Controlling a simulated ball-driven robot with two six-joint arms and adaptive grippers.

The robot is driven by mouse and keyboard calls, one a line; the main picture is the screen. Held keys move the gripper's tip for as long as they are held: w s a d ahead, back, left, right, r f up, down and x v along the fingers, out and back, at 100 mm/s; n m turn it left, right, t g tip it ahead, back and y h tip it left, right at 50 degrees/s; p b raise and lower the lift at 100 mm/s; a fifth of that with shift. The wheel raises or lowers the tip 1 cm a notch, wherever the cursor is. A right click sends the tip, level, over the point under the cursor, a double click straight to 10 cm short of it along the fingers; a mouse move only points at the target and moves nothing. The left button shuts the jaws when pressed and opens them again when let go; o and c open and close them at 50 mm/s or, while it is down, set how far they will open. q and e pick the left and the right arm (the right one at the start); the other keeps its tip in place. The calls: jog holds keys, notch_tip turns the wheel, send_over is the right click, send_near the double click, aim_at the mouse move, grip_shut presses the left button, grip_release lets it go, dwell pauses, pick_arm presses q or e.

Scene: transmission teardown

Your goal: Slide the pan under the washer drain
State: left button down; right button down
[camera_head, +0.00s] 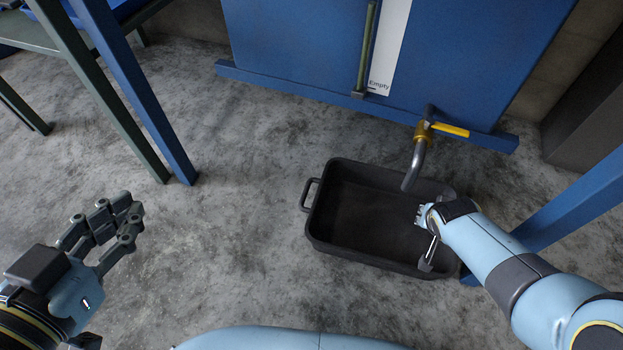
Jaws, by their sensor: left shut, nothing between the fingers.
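The black rectangular pan (335,208) lies on the concrete floor in front of the blue washer (290,45). Its left handle (310,194) is in plain view. The washer drain (416,160) is a bent grey pipe on a brass valve, and its open end appears above the pan's back right part. My right gripper is at the pan's right end, mostly hidden behind my wrist; its hold on the pan cannot be made out. My left gripper (131,218) is shut and empty, left of the pan and well apart from it.
A yellow valve lever (450,129) sticks out to the right of the drain. A blue post (580,205) stands right of the pan. Green and blue table legs (135,95) stand at the upper left. The floor (230,170) between them and the pan is clear.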

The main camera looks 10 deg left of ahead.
pick_arm(q)
jog(key=shift+s+f+g+p, duration=0.65)
jog(key=shift+s+f+g, duration=0.85)
jog(key=shift+s+f, duration=0.6)
jog(key=r+g+p, duration=0.1)
jog(key=g, duration=0.1)
jog(key=r+g+p, duration=0.1)
jog(key=r+p, duration=0.1)
jog(key=a+r+g+p, duration=0.1)
jog(key=r+g, duration=0.1)
jog(key=shift+w+r+n+g+y, duration=0.1)
jog(key=shift+r+n+g+y, duration=0.1)
jog(key=shift+n+g+y, duration=0.15)
